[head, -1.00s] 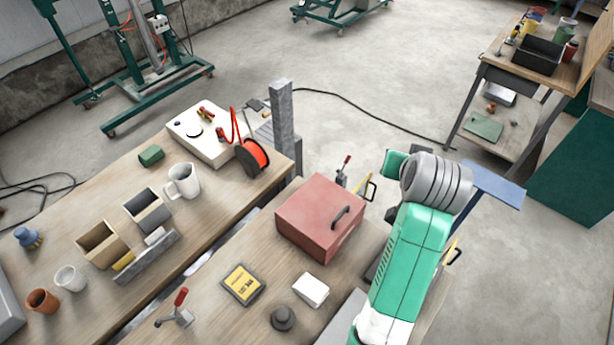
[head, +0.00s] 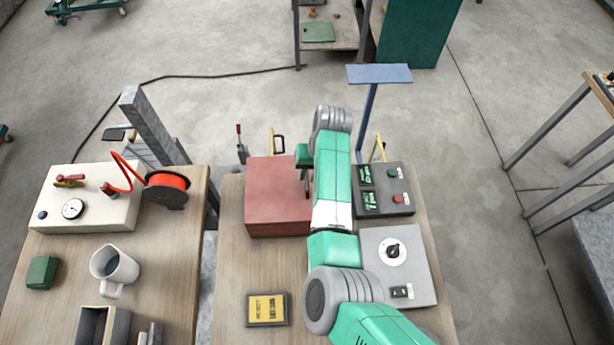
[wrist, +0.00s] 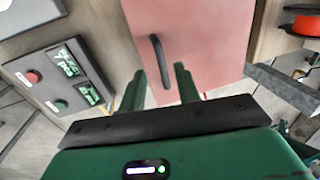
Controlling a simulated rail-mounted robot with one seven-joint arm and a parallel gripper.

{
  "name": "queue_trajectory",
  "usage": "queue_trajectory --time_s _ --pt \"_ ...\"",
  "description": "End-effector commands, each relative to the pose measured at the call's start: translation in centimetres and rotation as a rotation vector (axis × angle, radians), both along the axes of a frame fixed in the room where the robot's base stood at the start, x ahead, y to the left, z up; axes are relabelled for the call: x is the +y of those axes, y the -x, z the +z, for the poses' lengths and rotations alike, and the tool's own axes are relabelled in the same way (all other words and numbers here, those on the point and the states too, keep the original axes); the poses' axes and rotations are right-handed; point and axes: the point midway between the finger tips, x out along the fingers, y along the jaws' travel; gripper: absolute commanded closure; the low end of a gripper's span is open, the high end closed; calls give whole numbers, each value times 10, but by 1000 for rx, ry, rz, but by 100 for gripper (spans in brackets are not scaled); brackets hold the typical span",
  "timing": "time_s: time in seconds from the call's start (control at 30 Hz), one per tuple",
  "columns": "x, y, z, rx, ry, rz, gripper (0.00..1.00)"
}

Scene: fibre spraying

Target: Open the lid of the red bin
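The red bin (head: 275,205) is a box on the nearer wooden table, with its lid down. Its black handle (head: 308,184) is partly hidden by my arm in the head view. In the wrist view the bin (wrist: 205,40) fills the top middle, and the handle (wrist: 157,62) shows whole. My gripper (wrist: 160,70) is open, with two green fingers apart. The handle appears between the fingertips in that view; I cannot tell whether they reach around it. In the head view my gripper (head: 302,155) is mostly hidden, above the bin's right side.
A dark control box (head: 385,190) with green displays and a grey panel with a knob (head: 393,251) sit right of the bin. A yellow-labelled device (head: 267,309) lies in front. A red cable reel (head: 167,190) is on the left table. A blue plate on a post (head: 379,74) stands behind.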

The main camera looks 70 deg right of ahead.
Motion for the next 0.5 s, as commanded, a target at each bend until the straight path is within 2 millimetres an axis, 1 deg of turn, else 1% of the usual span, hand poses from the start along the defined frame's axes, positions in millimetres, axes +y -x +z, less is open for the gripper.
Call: queue_trajectory --time_s 0.03,0.1,0.2,0.47,0.5 --pt "1 -1 -8 0 -3 1 67" --pt "2 -3 -17 1 -2 0 67" --pt "2 -4 -25 0 0 0 67" --pt "2 -5 -27 0 2 0 67" --pt "2 -5 -27 0 2 0 71"
